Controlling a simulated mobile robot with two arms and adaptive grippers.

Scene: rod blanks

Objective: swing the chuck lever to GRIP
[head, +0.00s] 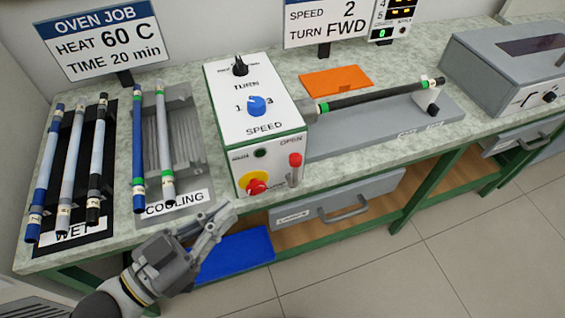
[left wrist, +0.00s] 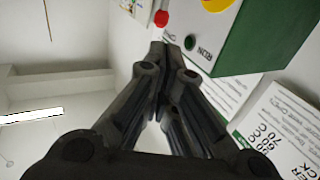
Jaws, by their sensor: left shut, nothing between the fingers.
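The chuck lever (head: 294,166) is a short grey stem with a red knob, on the front right of the white control box (head: 250,105). Its knob is up by the word OPEN; the GRIP mark cannot be read. The red knob (left wrist: 161,18) also shows in the left wrist view, beyond the fingertips. A dark rod (head: 380,95) with green bands runs from the chuck (head: 312,113) to a white rest. My left gripper (head: 228,212) is shut and empty, in front of the bench edge, below and left of the lever and apart from it. My right gripper is out of view.
A red stop button on a yellow plate (head: 257,186) sits left of the lever, with a dark round button (head: 260,153) above. Rods lie on the WET rack (head: 70,235) and the COOLING rack (head: 190,125). A blue tray (head: 235,255) and a grey drawer (head: 340,200) are below.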

